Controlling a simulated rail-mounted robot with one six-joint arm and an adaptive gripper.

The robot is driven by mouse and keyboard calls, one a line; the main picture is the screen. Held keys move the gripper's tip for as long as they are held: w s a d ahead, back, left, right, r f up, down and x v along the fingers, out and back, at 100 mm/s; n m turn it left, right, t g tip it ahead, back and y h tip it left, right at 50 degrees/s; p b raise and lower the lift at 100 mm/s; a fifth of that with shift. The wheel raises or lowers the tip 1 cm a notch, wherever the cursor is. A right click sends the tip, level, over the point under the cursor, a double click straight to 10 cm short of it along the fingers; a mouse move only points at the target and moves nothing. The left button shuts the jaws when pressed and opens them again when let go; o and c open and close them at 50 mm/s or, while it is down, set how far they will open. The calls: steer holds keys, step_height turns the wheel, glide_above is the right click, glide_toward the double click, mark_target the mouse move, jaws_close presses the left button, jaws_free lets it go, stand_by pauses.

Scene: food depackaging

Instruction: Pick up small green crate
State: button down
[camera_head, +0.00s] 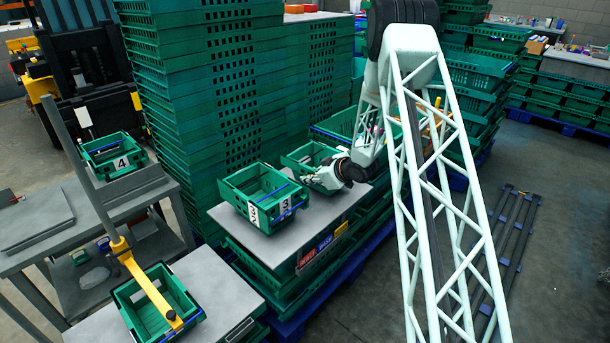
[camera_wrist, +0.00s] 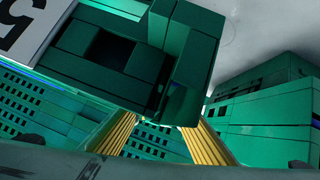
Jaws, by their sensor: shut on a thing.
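A small green crate (camera_head: 303,155) is at the back of the grey table, beside my gripper (camera_head: 322,179). My gripper is shut on this crate's near wall and partly hides it. In the wrist view the crate (camera_wrist: 115,50) fills the upper middle, with part of a white number label at the upper left. The yellow fingers of my gripper (camera_wrist: 163,126) reach up to its edge. The head view does not show clearly whether the crate touches the table.
Another small crate labelled 3 (camera_head: 258,188) stands close by on the grey table (camera_head: 275,246). Tall stacks of green crates (camera_head: 235,90) rise behind. A crate labelled 4 (camera_head: 108,154) and a crate under a yellow bar (camera_head: 152,312) stand at the left.

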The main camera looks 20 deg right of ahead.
steer(key=s+d+r+p, duration=0.1)
steer(key=s, duration=1.1)
steer(key=shift+r, duration=0.2)
steer(key=shift+s, duration=0.1)
steer(key=shift+r, duration=0.1)
